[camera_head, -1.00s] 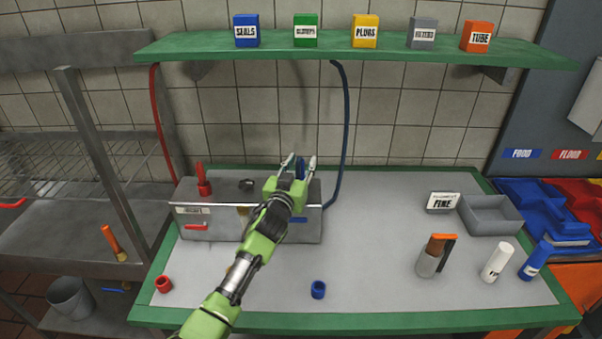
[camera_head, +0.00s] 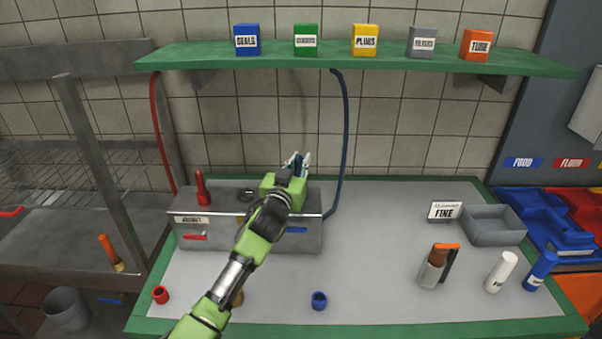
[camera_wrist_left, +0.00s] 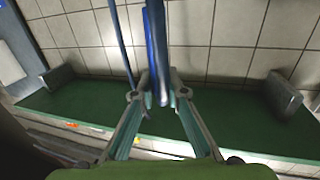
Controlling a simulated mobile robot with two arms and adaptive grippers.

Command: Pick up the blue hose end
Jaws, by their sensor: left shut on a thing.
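My left gripper (camera_head: 298,158) is over the back right of the grey metal box (camera_head: 255,238), with its fingers pointing up and away. It is shut on the blue hose end (camera_head: 297,162), a slim blue piece between the fingers. In the left wrist view the blue hose end (camera_wrist_left: 157,50) runs lengthwise between the fingertips (camera_wrist_left: 155,85). The blue hose (camera_head: 345,130) hangs from the green shelf to the box's right side; a thin blue line, likely this hose, shows in the wrist view (camera_wrist_left: 122,45). The gripper hides the hose end's lower part. My right gripper is out of view.
A red hose end (camera_head: 202,188) stands on the box's left. A blue ring (camera_head: 319,300) and a red ring (camera_head: 160,294) lie in front. The green shelf (camera_head: 390,62) overhangs the back. The middle right of the worktop (camera_head: 385,230) is clear.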

